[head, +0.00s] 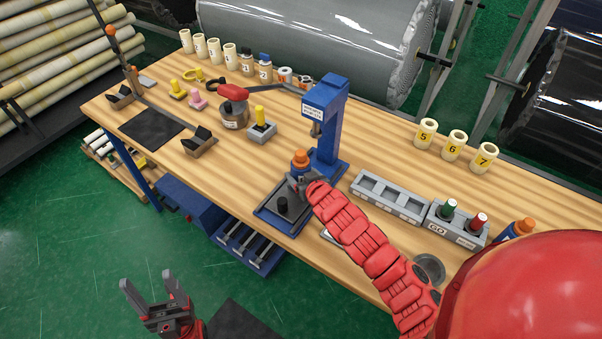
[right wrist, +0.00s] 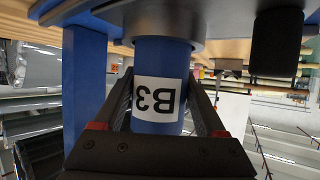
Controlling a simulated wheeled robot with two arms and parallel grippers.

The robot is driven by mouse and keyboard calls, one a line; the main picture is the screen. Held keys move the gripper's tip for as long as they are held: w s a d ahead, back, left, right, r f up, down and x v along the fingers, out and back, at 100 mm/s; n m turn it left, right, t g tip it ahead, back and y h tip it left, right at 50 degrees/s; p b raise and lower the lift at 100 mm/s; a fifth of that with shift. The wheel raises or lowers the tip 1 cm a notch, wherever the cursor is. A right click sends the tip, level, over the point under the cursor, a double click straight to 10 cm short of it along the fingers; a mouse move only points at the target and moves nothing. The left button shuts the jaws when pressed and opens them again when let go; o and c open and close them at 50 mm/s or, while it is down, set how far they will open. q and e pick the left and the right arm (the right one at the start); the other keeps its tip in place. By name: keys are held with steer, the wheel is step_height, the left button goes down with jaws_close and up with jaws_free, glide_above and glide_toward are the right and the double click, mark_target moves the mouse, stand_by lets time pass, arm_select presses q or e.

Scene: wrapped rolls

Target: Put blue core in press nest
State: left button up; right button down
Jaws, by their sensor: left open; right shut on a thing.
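The blue core (head: 298,171) has an orange top and stands upright at the blue press (head: 326,130). In the right wrist view the core (right wrist: 160,105) carries a white label reading B3, which appears upside down. Its lower end meets a round grey nest (right wrist: 190,47) on the press base (head: 268,212); how deep it sits I cannot tell. My right gripper (head: 301,181) is shut on the core, one finger on each side of it. My left gripper (head: 150,290) is open and empty, over the floor in front of the table.
A grey slotted tray (head: 392,199) and a grey block with green and red buttons (head: 458,222) are right of the press. Cream numbered cores (head: 455,145) line the back edge. A red-handled tool (head: 234,105) is left.

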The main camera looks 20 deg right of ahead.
steer(key=shift+f+b, duration=0.4)
steer(key=shift+f, duration=0.1)
jaws_free()
steer(key=b+v, duration=0.1)
steer(key=v, duration=0.7)
steer(key=shift+d, duration=0.15)
steer(key=p+v, duration=0.8)
steer(key=v, duration=0.1)
steer(key=shift+s, duration=0.15)
